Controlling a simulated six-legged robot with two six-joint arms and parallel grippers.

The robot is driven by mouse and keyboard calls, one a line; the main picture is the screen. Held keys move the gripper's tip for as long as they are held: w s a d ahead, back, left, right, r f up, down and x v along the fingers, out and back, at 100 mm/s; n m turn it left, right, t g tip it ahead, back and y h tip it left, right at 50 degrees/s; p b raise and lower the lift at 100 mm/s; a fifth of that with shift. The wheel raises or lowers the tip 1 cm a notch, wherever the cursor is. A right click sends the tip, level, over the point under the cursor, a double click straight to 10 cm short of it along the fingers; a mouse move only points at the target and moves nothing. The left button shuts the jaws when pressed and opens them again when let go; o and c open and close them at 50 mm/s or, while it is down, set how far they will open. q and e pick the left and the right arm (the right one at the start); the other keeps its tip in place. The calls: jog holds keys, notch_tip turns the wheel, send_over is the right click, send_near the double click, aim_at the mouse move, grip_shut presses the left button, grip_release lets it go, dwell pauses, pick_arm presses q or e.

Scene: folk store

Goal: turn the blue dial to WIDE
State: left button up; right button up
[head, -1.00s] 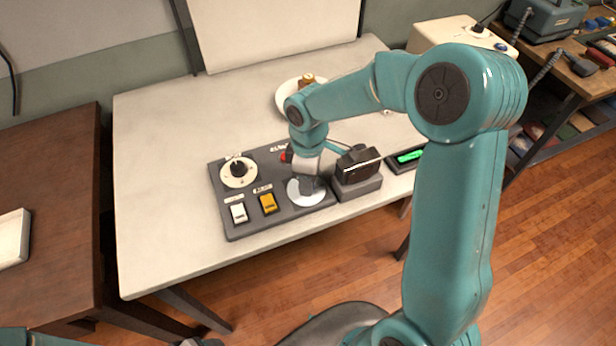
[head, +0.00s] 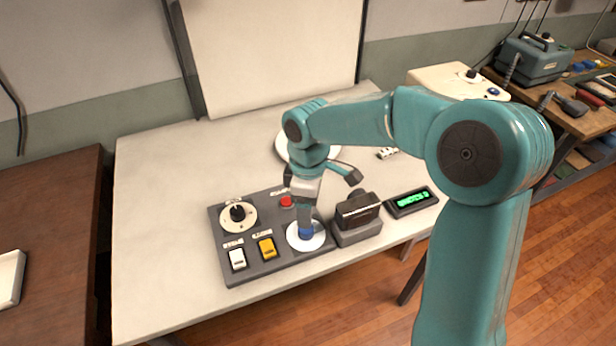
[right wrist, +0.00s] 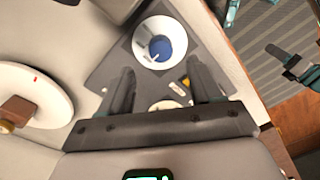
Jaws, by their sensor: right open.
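The blue dial (head: 306,233) sits in a white disc (head: 291,240) at the front right of a dark grey control panel (head: 282,267). My right gripper (head: 305,222) points down over the dial, and its fingers hide part of the dial and disc in the head view. In the right wrist view the blue dial (right wrist: 161,48) shows with a pale pointer mark on it, just beyond the open fingertips of the right gripper (right wrist: 166,78). The lettering around the disc is too small to read. My left gripper is out of view.
The panel also carries a black knob (head: 237,212), a red button (head: 287,201), a white switch (head: 237,259) and a yellow switch (head: 266,248). A dark block (head: 358,210) and a green-lit display (head: 411,201) stand close on the right. The table's left side is clear.

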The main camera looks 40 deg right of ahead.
notch_tip(320, 180, up, 10)
jog(key=shift+w+d, duration=0.2)
jog(key=shift+s+f, duration=0.1)
jog(key=shift+f, duration=0.05)
dwell(0.4)
